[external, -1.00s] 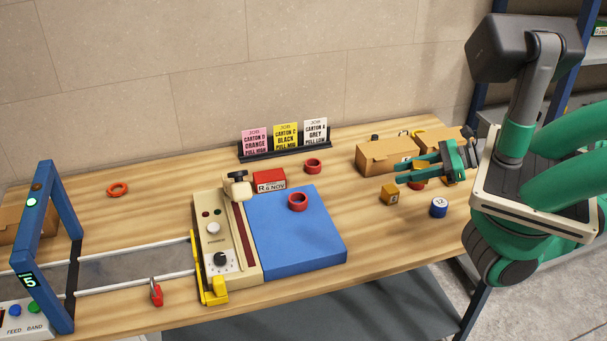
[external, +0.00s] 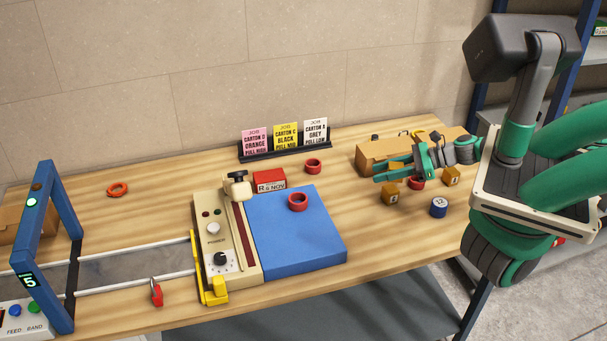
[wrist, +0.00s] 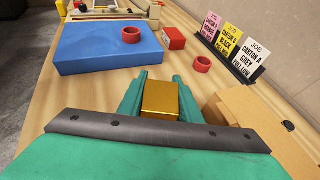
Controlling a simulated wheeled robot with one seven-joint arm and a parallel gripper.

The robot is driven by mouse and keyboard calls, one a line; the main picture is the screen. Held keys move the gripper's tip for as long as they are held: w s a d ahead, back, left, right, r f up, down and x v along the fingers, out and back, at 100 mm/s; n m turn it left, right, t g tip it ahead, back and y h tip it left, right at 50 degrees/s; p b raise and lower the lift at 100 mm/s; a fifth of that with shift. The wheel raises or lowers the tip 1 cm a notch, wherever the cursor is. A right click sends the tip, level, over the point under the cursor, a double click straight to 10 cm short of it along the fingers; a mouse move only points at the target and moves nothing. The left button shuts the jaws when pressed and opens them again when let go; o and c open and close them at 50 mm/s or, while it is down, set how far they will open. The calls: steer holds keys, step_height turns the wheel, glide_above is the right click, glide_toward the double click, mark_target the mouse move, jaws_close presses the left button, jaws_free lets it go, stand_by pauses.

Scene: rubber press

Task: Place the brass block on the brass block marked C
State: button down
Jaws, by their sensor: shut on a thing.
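My gripper (external: 384,172) is shut on a brass block (wrist: 160,99), which sits between its two green fingers in the wrist view. In the external view the fingers point left and the held block is mostly hidden between them. A second brass block (external: 390,195) stands on the table just below the fingers in the picture, with a small mark too small to read. A third brass block (external: 452,176) stands to the right, beyond the fingers, also with an unreadable mark. I cannot tell which one is marked C.
A blue numbered cylinder (external: 438,208) and a red ring (external: 416,184) are near the brass blocks. Cardboard cartons (external: 375,154) stand behind my gripper. The blue pad (external: 300,240) bears another red ring. Card stands (external: 285,152) are at the back. Bare wood lies between pad and blocks.

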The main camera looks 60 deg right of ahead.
steer(key=shift+w+d+f, duration=0.1)
steer(key=shift+w+f, duration=0.05)
steer(key=shift+f, duration=0.55)
steer(key=shift+w+d+f, duration=0.1)
steer(key=shift+d+f, duration=0.05)
steer(key=shift+f, duration=0.55)
steer(key=shift+w+d+f, duration=0.1)
steer(key=shift+w+f, duration=0.05)
steer(key=shift+f, duration=0.55)
steer(key=shift+f, duration=0.1)
steer(key=c, duration=1.3)
jaws_free()
steer(key=shift+s+d+r, duration=0.15)
steer(key=shift+s+r, duration=0.05)
steer(key=shift+s, duration=0.05)
steer(key=v, duration=1.1)
steer(key=shift+s+r, duration=0.2)
